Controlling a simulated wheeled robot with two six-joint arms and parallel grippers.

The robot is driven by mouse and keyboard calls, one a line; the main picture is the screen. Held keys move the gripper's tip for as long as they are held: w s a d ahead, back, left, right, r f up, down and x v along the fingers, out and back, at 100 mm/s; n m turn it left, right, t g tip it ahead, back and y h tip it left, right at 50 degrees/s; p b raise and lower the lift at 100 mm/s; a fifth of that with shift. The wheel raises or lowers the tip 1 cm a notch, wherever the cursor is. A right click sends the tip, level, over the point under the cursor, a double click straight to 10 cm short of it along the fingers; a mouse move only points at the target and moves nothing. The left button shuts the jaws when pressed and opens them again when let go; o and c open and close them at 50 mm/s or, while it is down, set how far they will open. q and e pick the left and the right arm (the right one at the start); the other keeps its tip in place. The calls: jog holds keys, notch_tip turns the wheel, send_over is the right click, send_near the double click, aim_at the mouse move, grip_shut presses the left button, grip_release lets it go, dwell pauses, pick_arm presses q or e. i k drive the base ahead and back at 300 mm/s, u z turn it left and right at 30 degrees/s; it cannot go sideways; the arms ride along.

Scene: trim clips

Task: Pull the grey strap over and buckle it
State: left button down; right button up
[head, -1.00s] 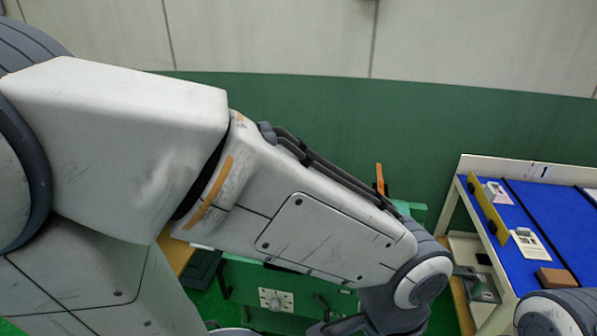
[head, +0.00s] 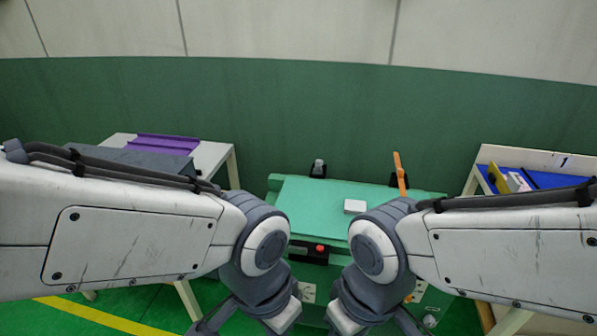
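I cannot make out a grey strap or a buckle in the head view. A green bench (head: 310,205) stands straight ahead, with a small white block (head: 355,206) on its top. A black fitting with a grey top (head: 319,168) stands at its back edge. An orange upright piece (head: 399,172) rises from a black fitting at the back right. My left gripper (head: 243,325) and my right gripper (head: 376,325) hang low in front of the bench, cut off by the bottom edge. Their fingertips are hidden, so I cannot tell whether they are open.
A white table (head: 215,155) at the left carries a purple tray (head: 165,144) and a dark grey slab (head: 135,162). A blue-topped table with a white rim (head: 530,157) stands at the right. A red button (head: 320,248) is on the bench front. My forearms cover both sides.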

aim_at(318, 170)
jog(key=u, duration=0.6)
jog(key=i, duration=1.15)
jog(key=u, duration=0.2)
